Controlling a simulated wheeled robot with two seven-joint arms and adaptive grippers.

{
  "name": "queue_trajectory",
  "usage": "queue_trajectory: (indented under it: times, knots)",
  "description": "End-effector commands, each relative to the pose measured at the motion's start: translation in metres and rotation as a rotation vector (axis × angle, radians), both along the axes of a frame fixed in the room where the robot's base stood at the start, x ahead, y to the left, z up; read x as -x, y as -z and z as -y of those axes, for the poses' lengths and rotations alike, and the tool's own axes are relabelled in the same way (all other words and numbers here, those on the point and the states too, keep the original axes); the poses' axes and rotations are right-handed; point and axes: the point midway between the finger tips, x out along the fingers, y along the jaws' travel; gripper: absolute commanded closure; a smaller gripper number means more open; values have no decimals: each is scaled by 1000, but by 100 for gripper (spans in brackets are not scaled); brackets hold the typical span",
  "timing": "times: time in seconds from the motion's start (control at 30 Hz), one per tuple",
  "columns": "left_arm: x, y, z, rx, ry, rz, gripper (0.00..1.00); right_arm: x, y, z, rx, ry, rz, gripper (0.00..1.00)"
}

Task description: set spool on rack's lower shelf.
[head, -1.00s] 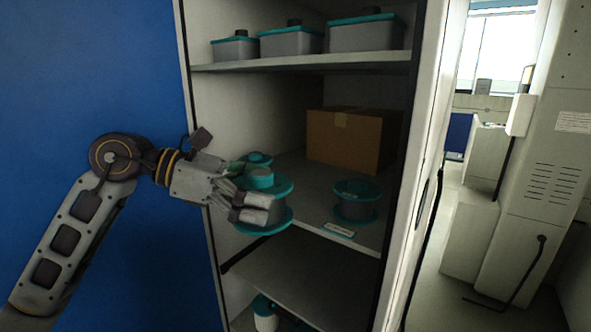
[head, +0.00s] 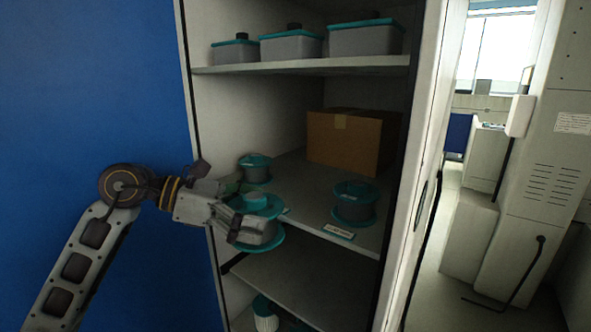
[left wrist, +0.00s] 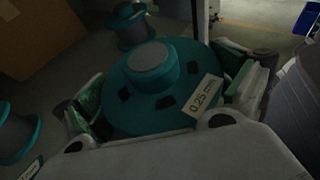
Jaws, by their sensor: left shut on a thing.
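My left gripper (head: 248,222) is shut on a teal-flanged grey spool (head: 270,208) and holds it at the front left of the rack. In the left wrist view the gripper (left wrist: 165,95) has a finger on each side of the spool (left wrist: 150,85), whose top label reads 0.25 mm. The spool is a little tilted, its lower flange below the middle shelf's (head: 300,214) front edge. The rack's lower shelf (head: 290,272) lies below, its visible part bare; its left front part is partly hidden by the spool. My right gripper is not in view.
Lidded grey tubs (head: 365,38) stand on the top shelf. A white door panel (head: 425,150) edges the right.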

Motion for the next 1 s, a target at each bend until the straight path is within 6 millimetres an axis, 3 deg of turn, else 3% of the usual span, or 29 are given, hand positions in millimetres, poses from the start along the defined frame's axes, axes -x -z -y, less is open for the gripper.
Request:
queue_trajectory:
  times: [0.3, 1.0]
  knots:
    - [-10, 30, -14, 5, -46, 1, 59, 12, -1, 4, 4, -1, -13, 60]
    - [-21, 98, -50, 5, -163, 0, 59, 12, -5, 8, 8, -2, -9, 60]
